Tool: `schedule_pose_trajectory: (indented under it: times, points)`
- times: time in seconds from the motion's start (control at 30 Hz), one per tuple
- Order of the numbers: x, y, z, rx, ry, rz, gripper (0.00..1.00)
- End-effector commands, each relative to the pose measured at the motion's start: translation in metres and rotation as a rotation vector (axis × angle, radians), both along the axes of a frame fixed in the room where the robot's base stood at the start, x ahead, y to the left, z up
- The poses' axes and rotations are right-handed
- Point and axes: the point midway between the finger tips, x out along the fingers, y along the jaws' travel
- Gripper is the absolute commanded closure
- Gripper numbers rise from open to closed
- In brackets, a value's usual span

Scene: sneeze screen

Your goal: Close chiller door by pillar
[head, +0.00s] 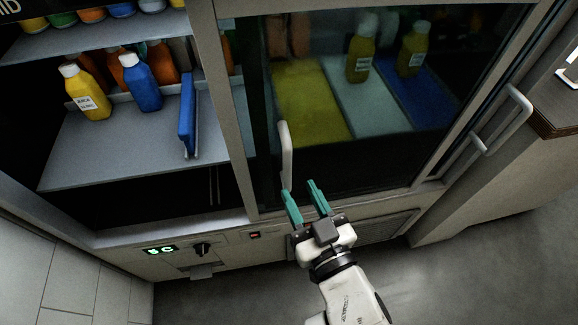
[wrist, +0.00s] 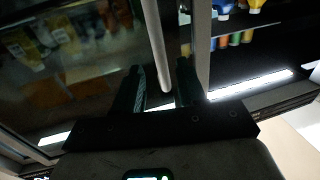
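The chiller door (head: 350,160) is a framed dark glass panel over the right bay, with a pale upright bar handle (head: 287,155) near its left edge. The left bay (head: 125,150) has no glass across it and its shelves are exposed. My gripper (head: 298,187) is open, with teal fingers pointing at the handle's lower end. In the wrist view, the handle (wrist: 156,45) runs down between the two spread fingers, and the gripper (wrist: 160,70) does not appear shut on it. Contact cannot be told. I cannot pick out the pillar with certainty.
A second bar handle (head: 503,120) sticks out at the chiller's right side. Several bottles and a blue board (head: 187,115) stand on the left shelves. A control panel (head: 200,250) runs below. A counter (head: 555,110) is at the right. The grey floor (head: 480,280) is clear.

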Motion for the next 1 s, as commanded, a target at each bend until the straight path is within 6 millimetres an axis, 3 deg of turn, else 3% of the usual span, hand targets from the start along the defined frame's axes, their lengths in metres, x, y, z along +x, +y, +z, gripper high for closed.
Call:
schedule_pose_trajectory:
  times: [0.2, 0.4, 0.83, 1.0]
  points:
    - [0.036, 0.018, 0.001, -0.002, -0.001, -0.001, 0.60]
    - [0.057, 0.028, 0.000, -0.002, 0.000, -0.002, 0.60]
    - [0.065, 0.032, -0.001, -0.002, 0.001, -0.002, 0.60]
    - [0.065, 0.032, 0.000, -0.002, 0.001, -0.002, 0.75]
